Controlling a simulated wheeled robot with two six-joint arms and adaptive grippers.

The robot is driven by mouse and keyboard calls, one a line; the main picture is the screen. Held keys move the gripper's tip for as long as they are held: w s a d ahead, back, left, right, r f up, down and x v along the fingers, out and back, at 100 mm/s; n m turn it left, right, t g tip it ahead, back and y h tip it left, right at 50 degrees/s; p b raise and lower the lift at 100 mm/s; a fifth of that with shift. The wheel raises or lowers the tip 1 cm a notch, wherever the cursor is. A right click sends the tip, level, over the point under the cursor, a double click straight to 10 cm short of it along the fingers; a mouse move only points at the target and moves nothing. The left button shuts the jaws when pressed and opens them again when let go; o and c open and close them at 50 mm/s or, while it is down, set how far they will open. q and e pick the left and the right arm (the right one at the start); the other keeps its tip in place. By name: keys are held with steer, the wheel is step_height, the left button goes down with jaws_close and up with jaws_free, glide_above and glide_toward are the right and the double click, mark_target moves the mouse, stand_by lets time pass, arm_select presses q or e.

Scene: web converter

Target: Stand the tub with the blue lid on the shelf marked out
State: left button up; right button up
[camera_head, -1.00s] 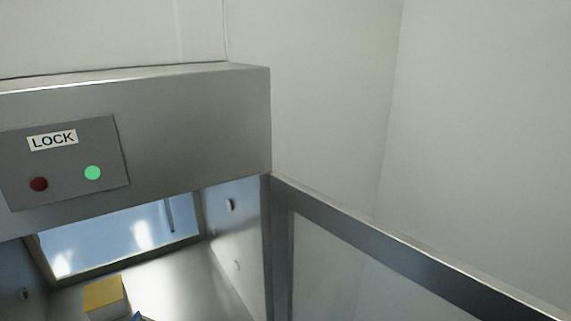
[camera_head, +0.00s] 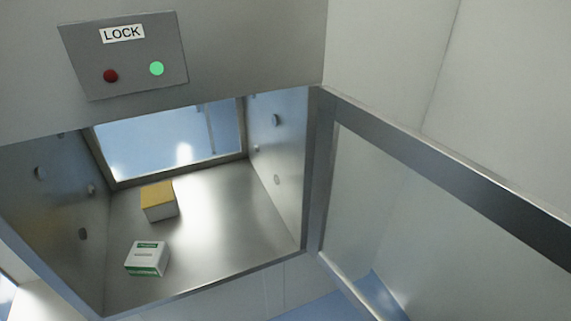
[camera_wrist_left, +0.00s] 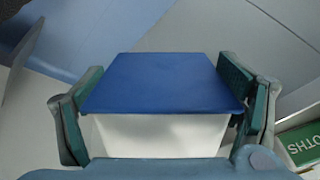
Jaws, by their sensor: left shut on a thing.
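The tub with the blue lid (camera_wrist_left: 165,82) fills the middle of the left wrist view. Its body below the lid is whitish and translucent. My left gripper (camera_wrist_left: 165,112) is shut on it, with one green-padded finger at each side. The tub and my left gripper do not show in the head view, and my right gripper is in neither view. I cannot make out a shelf marked out in either view.
A metal hatch chamber (camera_head: 215,245) stands open, holding a yellow-topped box (camera_head: 158,201) and a white-green box (camera_head: 146,258). Above it is a LOCK panel (camera_head: 125,55) with its green light lit. A framed glass door (camera_head: 440,170) is at right. A green label (camera_wrist_left: 303,145) shows in the wrist view.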

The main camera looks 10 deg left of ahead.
arm_select(q)
steer(key=s+f+b, duration=0.2)
steer(key=s+f, duration=0.1)
steer(key=f, duration=0.8)
steer(key=s+f+n+g+b, duration=0.1)
steer(key=s+f, duration=0.3)
steer(key=f, duration=0.8)
steer(key=shift+a+g+h+b, duration=0.3)
steer(key=shift+h+b, duration=0.1)
steer(key=shift+b, duration=0.45)
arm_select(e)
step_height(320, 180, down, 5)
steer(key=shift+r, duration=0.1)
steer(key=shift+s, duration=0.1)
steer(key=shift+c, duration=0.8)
